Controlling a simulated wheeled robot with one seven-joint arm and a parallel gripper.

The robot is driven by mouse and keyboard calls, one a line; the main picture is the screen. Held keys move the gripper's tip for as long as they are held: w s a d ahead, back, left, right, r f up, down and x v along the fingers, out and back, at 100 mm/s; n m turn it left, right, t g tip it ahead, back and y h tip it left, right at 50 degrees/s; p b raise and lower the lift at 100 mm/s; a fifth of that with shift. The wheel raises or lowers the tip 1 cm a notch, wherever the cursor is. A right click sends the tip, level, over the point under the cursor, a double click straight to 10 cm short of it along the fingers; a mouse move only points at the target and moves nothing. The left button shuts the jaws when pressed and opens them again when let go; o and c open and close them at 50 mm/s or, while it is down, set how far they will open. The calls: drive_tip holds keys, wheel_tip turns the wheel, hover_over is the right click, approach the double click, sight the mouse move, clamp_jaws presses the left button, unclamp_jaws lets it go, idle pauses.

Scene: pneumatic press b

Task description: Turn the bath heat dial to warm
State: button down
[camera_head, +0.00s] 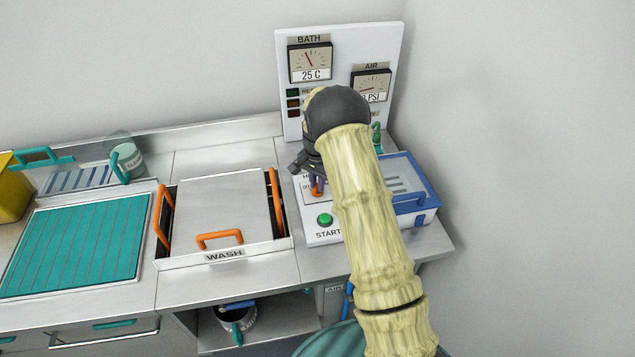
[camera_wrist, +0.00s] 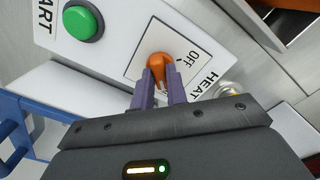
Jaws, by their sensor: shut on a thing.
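The bath heat dial (camera_wrist: 170,64) is an orange knob on a white plate with the words OFF and HEAT in the wrist view. My gripper (camera_wrist: 163,82) is shut on the dial, with its purple fingers on either side of it. The fingers hide part of the dial's markings. In the head view a bit of the orange dial (camera_head: 317,188) shows below my gripper (camera_head: 314,178), and my arm covers much of the panel. The BATH gauge (camera_head: 310,62) on the upright board reads 25 C.
A green START button (camera_head: 325,220) sits close to the dial. A blue-framed box (camera_head: 408,190) stands to the right, behind my arm. The WASH basin (camera_head: 222,215) with orange handles is to the left. An AIR gauge (camera_head: 371,83) is partly covered.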

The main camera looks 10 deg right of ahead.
drive_tip(key=c, duration=1.4)
unclamp_jaws()
drive_tip(key=shift+r, duration=0.1)
wheel_tip(320, 180, up, 17)
drive_tip(key=b, duration=0.1)
drive_tip(key=shift+r, duration=0.15)
